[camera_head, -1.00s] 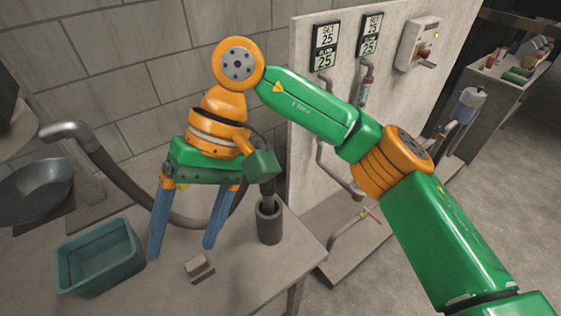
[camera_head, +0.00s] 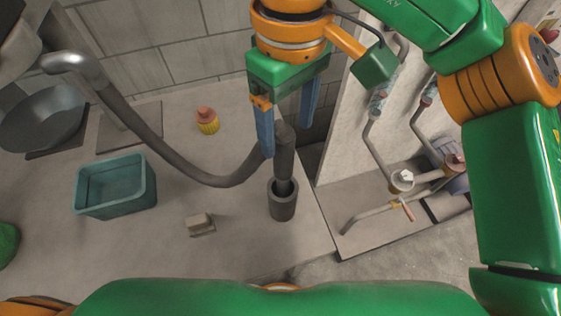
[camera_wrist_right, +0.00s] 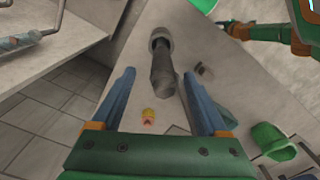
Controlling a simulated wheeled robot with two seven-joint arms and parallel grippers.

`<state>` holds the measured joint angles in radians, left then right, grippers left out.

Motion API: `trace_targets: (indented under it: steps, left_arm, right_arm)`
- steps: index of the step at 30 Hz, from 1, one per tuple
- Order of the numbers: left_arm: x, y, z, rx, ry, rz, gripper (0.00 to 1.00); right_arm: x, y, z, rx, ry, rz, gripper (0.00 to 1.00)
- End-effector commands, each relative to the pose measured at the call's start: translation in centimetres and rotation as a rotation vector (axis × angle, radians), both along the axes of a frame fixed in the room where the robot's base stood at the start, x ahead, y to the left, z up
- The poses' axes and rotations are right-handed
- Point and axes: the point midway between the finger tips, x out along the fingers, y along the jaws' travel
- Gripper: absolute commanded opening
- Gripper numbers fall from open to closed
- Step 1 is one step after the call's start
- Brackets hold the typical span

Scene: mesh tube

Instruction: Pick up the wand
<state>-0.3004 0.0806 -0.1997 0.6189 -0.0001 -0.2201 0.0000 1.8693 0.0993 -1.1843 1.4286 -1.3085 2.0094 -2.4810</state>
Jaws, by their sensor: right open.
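The wand (camera_head: 285,152) is a dark grey cylinder at the end of a thick hose, standing in a dark cup-shaped holder (camera_head: 283,208) near the table's right edge. It also shows in the right wrist view (camera_wrist_right: 165,78). My right gripper (camera_head: 287,140) is open, with its blue fingers around the wand's upper part in the head view. In the wrist view the wand lies between the two finger lines, apart from both. I cannot tell the remaining depth to it.
The hose (camera_head: 150,140) curves left across the table. A teal tub (camera_head: 117,198), a small block (camera_head: 200,224) and a yellow-and-red container (camera_head: 207,120) stand on it. A panel with pipes (camera_head: 375,150) rises at the right. The front of the table is clear.

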Motion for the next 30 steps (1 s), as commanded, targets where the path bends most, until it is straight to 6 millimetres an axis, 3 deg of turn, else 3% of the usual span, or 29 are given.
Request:
trace_targets:
  steps: [12, 20, 28, 30]
  left_arm:
    - [0.1, 0.0, 2.0, 0.0, -0.001, 0.0, 0.5]
    - [0.1, 0.0, 1.9, 0.0, -0.002, 0.0, 0.5]
    - [0.1, 0.0, 1.9, 0.0, -0.002, 0.0, 0.5]
    - [0.1, -0.1, 1.9, -0.001, -0.002, 0.0, 0.5]
  right_arm:
    - [0.5, 0.7, -6.3, -0.001, 0.004, 0.0, 0.77]
    - [0.5, 0.8, -7.1, 0.002, 0.001, -0.001, 0.77]
    - [0.5, 0.8, -7.1, 0.001, 0.001, -0.001, 0.04]
    - [0.5, 0.8, -7.1, 0.001, 0.001, -0.001, 0.0]
